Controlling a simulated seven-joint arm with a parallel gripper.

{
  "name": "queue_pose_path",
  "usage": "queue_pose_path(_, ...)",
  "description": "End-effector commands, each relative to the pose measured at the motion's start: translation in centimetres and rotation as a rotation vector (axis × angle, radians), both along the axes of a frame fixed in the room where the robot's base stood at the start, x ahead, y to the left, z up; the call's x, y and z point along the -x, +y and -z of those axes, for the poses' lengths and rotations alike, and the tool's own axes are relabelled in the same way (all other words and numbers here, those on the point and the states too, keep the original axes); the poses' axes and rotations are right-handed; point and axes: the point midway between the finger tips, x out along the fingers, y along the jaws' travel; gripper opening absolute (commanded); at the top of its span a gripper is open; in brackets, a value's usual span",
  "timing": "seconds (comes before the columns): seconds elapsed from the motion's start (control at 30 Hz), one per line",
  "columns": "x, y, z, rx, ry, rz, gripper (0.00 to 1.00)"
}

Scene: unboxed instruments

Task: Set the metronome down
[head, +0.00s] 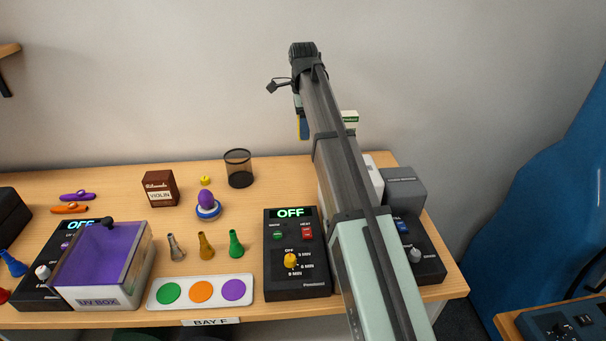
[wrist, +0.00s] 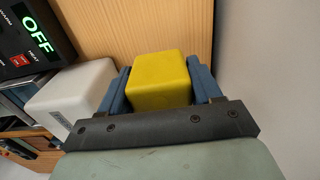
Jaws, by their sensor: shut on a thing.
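A yellow block with rounded edges, which I take to be the metronome (wrist: 160,82), sits between the two blue fingers of my gripper (wrist: 162,88) in the wrist view. The fingers touch it on both sides. Its far faces are hidden, so I see no dial or pendulum. In the head view my own arm covers most of the gripper; only a blue finger and a sliver of yellow show at its left, against the wall. The block is held up above the wooden table (wrist: 115,22).
A black device reading OFF (head: 297,255) stands left of my arm. A white box (wrist: 75,95), a grey box (head: 405,187) and another black unit (head: 427,262) stand close by. A mesh cup (head: 238,170) stands at the back. Bare table lies between cup and arm.

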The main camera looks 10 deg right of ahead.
Motion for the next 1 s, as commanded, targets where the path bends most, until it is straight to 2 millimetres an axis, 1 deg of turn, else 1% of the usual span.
queue_pose_path(0.03, 0.1, 0.0, 0.8, 0.000, 0.000, 0.000, 0.31)
queue_pose_path(0.13, 0.1, 0.0, 2.1, 0.000, 0.001, 0.000, 0.31)
queue_pose_path(0.37, 0.0, 0.1, 4.0, 0.000, 0.000, 0.001, 0.31)
queue_pose_path(0.47, 0.1, 0.1, 5.1, 0.000, 0.001, 0.001, 0.31)
queue_pose_path(0.7, 0.1, 0.1, 8.9, 0.000, 0.000, 0.001, 0.31)
queue_pose_path(0.93, 0.0, 0.1, 10.5, 0.000, 0.000, 0.001, 0.31)
queue_pose_path(1.0, 0.0, 0.1, 11.2, 0.000, 0.000, 0.001, 0.31)
